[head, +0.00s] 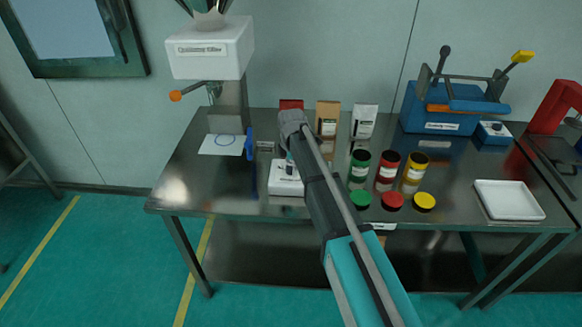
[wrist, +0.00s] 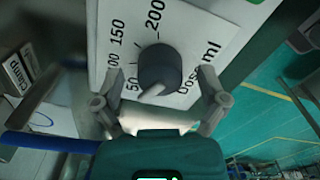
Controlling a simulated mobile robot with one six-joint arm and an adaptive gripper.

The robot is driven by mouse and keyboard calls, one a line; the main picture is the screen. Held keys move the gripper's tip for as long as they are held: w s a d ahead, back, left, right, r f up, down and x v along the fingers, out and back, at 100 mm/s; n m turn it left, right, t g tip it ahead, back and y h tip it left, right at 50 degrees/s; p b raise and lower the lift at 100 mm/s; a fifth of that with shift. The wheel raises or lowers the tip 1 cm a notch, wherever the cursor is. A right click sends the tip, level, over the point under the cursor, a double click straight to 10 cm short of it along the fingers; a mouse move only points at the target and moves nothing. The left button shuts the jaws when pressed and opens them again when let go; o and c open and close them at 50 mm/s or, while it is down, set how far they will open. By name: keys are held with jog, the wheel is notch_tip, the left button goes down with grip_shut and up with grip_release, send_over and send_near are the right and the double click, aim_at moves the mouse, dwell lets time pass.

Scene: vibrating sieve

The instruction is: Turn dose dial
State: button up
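The dose dial (wrist: 158,66) is a dark grey round knob on a white panel (wrist: 185,30) marked 50, 150, 200 and "Dose ml". Its pale pointer faces the lower left, near the 50 mark. My gripper (wrist: 155,90) is open, one finger on each side of the dial, apart from it as far as I can see. In the head view my gripper (head: 290,150) hangs over a small white box (head: 286,187) on the table.
A white filler (head: 210,60) with an orange-handled lever stands left on the steel table (head: 185,190). Right of my arm are bags, colored jars (head: 388,170) with lids before them, a white tray (head: 508,200) and a blue machine (head: 440,108).

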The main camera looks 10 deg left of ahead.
jog(key=c, duration=1.1)
jog(key=shift+o, duration=0.2)
jog(key=shift+m, duration=0.3)
jog(key=m, duration=1.3)
jog(key=shift+s, duration=0.1)
jog(key=m, duration=0.6)
jog(key=shift+m, duration=0.3)
jog(key=m, duration=0.6)
jog(key=shift+m, duration=0.3)
